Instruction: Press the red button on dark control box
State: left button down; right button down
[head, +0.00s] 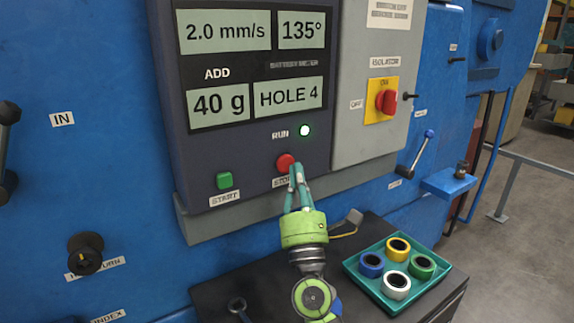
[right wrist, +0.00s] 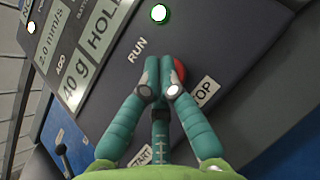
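The dark control box (head: 252,148) fills the upper middle of the head view. Its display reads 2.0 mm/s, 135°, ADD 40 g, HOLE 4. The round red button (head: 285,162) sits above the STOP label; it also shows in the right wrist view (right wrist: 179,71), partly hidden behind the fingertips. My right gripper (head: 296,168) is shut and empty, its fingertips together at the button's right edge in the head view. I cannot tell whether they touch it. The green RUN lamp (head: 305,130) is lit. My left gripper is not in view.
A green START button (head: 225,180) is left of the red one. A grey isolator panel (head: 352,130) with a red switch (head: 386,101) adjoins at right. Below, a teal tray (head: 436,290) of tape-like rings stands on a black surface (head: 220,290). A lever (head: 421,151) juts out at right.

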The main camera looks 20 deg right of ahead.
jog(key=shift+w, duration=0.1)
jog(key=shift+w+a, duration=0.1)
jog(key=shift+w, duration=0.25)
jog(key=shift+w+b, duration=0.3)
jog(key=shift+b, duration=0.1)
dwell(0.5)
jog(key=shift+s, duration=0.8)
jog(key=s, duration=0.3)
jog(key=s+d+p, duration=0.1)
jog(key=s, duration=0.1)
dwell(0.4)
jog(key=shift+w, duration=0.1)
dwell(0.6)
